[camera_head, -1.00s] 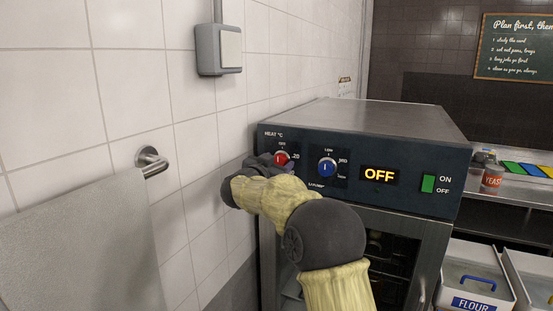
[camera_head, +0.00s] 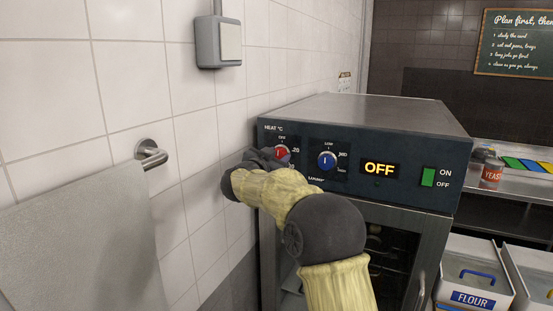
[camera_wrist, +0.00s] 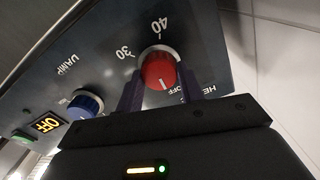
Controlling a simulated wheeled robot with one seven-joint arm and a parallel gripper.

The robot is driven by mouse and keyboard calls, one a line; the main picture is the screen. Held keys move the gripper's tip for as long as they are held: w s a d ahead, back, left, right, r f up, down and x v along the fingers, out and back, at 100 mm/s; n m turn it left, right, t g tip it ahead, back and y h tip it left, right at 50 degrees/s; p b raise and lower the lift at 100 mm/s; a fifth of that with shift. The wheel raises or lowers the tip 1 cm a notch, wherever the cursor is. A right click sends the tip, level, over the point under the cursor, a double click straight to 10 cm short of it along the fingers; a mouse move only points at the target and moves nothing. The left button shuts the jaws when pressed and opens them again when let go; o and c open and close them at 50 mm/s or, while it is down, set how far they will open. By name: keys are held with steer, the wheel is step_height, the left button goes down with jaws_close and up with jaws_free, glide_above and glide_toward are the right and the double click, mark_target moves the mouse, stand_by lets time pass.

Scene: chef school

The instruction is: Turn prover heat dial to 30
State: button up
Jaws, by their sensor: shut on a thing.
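The red heat dial (camera_head: 281,153) is at the left end of the prover's dark front panel. It also shows in the wrist view (camera_wrist: 158,68), between the two fingers of my gripper (camera_wrist: 159,84). The fingers are shut on the dial's sides. In the wrist view the dial's white mark is on the side of the OFF label, away from the 30 and 40 marks. In the head view my gripper (camera_head: 264,158) partly hides the dial and the lower left of its scale. The prover (camera_head: 360,120) display (camera_head: 379,168) reads OFF.
A blue vapour dial (camera_head: 327,161) sits just right of the red one, with a green ON/OFF switch (camera_head: 428,177) further right. The tiled wall (camera_head: 200,130) is close on the left, with a towel (camera_head: 85,255) on a rail.

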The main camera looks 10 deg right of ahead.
steer(key=m+b, duration=0.2)
steer(key=m, duration=0.1)
steer(key=shift+f+m, duration=0.15)
steer(key=shift+m, duration=0.25)
steer(key=m+b, duration=0.3)
steer(key=shift+d+m, duration=0.1)
steer(key=shift+m, duration=0.2)
steer(key=m+b, duration=0.4)
steer(key=m, duration=0.2)
steer(key=m+b, duration=0.4)
steer(key=m, duration=0.3)
steer(key=m+b, duration=0.4)
steer(key=m, duration=0.2)
steer(key=shift+f, duration=0.35)
steer(key=shift+m, duration=0.3)
steer(key=o, duration=1)
steer(key=shift+r, duration=0.1)
